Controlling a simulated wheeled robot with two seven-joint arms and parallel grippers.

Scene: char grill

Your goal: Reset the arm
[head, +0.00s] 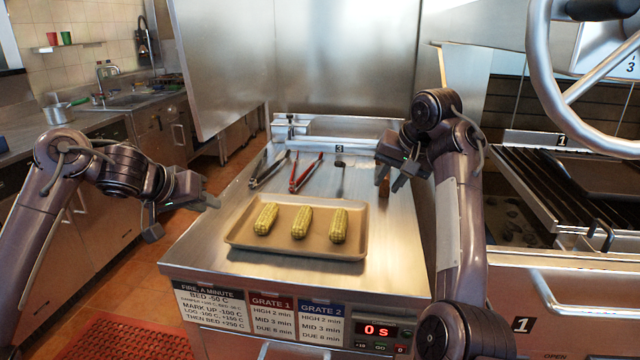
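My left gripper (184,214) is at the left edge of the steel counter, left of the tan tray. Its fingers are spread apart with nothing between them. My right gripper (391,184) is above the counter, to the right of the tray and behind it. Its fingers look apart, and I see nothing held in them. The tray (296,252) lies on the counter and holds three corn cobs: left (265,218), middle (301,222) and right (339,225). Neither gripper touches the tray.
Black-handled tongs (268,169), red-handled tongs (305,173) and a dark-headed utensil (340,177) lie behind the tray. A grill with dark grates (560,180) and a large handwheel (541,70) stand at the right. A sink counter (125,100) is at the back left.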

